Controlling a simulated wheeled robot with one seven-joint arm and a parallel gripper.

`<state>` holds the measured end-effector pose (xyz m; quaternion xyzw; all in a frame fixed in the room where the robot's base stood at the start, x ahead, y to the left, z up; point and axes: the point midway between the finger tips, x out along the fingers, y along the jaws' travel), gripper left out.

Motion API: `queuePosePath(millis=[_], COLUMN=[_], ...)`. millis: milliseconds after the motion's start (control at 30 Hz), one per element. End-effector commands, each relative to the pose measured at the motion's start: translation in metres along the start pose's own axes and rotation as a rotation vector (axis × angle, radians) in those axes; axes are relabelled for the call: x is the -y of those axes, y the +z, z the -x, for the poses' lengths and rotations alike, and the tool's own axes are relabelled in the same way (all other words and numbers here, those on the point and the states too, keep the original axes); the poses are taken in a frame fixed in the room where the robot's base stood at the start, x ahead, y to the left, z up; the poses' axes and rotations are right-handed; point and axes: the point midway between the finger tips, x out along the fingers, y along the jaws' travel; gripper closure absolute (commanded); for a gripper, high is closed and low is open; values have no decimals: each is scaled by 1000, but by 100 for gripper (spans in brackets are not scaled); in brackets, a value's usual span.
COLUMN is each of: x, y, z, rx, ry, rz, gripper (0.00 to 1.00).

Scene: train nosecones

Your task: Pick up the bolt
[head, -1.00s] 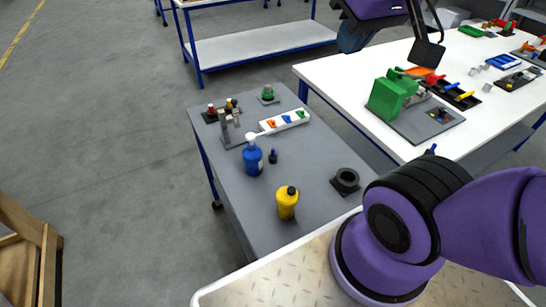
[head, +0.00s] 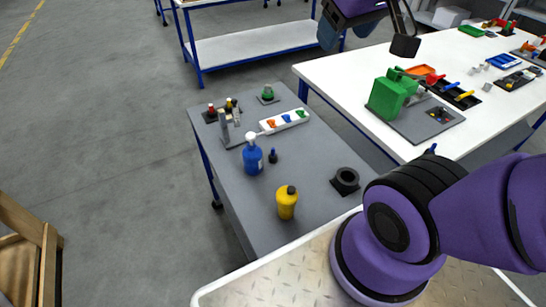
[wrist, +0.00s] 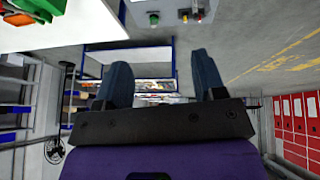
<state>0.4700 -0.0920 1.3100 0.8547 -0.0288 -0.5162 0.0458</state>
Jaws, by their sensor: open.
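I cannot single out the bolt with certainty in either view. A small dark upright piece with a blue top (head: 273,156) stands on the grey table (head: 235,195), right of a blue bottle with a white top (head: 252,158). My gripper (wrist: 160,70) shows in the wrist view with its two blue-grey fingers apart and nothing between them. In the head view it is partly cut off at the top edge, high up and beyond the grey table, clear of both tables.
A yellow bottle (head: 287,202), a black block with a round hole (head: 345,181) and a white holder with coloured pieces (head: 284,122) stand on the grey table. The white table (head: 355,82) carries a green housing (head: 388,95) and trays. Grey floor lies left.

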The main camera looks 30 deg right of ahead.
Motion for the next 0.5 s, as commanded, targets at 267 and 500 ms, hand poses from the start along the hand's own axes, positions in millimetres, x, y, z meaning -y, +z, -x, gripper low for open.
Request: queuePosePath(millis=[267, 500], x=[-39, -59], y=[-57, -94], z=[-65, -128], rx=[-32, -63], ry=[142, 187], rz=[153, 326], gripper=[37, 37])
